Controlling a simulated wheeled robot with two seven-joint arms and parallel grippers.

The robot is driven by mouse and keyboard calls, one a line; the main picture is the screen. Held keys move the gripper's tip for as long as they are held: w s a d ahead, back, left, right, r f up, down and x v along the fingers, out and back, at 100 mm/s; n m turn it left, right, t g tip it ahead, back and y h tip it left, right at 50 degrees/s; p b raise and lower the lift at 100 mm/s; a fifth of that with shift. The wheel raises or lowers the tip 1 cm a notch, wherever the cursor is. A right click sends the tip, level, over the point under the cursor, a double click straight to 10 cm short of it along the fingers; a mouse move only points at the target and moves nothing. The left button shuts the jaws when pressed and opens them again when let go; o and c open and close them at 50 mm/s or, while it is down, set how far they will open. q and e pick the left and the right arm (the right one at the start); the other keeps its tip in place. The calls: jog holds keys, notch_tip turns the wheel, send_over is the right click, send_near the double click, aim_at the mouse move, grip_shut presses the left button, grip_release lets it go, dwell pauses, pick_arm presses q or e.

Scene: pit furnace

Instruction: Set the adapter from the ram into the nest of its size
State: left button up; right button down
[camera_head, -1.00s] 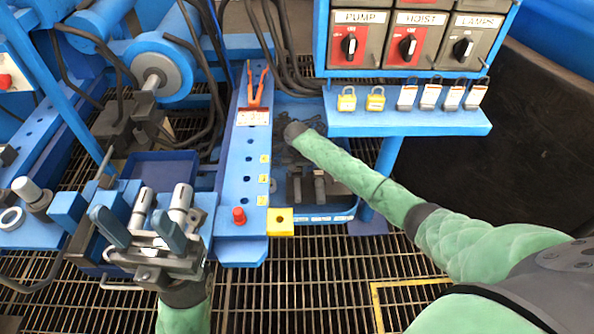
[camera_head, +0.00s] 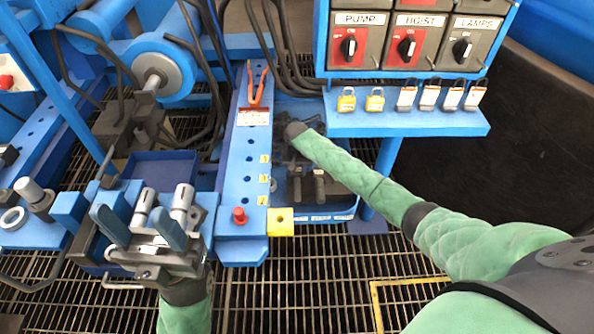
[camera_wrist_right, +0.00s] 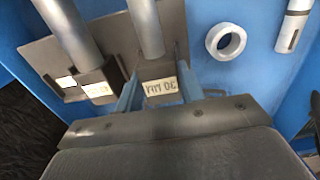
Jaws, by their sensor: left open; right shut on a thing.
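My right gripper (camera_wrist_right: 160,92) is shut on a dark grey block (camera_wrist_right: 158,70) with a silver post and a pale label that seems to read "30 MM" upside down. A similar labelled block with a post (camera_wrist_right: 95,80) stands beside it. In the head view the right hand is at the blue tray (camera_head: 335,217), its fingers too dark and hidden to make out. My left gripper (camera_head: 140,228) is open near two silver cylinders (camera_head: 182,198) at the lower left. The ram's silver rod (camera_head: 153,78) stands back left. I cannot tell which part is the adapter.
A switch panel (camera_head: 408,40) with padlocks below overhangs at the back. Floor grating is clear in front.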

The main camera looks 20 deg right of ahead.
jog(key=shift+r+p, duration=0.1)
jog(key=shift+p, duration=0.6)
dwell(0.3)
jog(key=shift+f, duration=0.85)
dwell(0.5)
jog(key=c, duration=0.9)
grip_release()
jog(key=shift+o, duration=0.5)
jog(key=shift+f, duration=0.1)
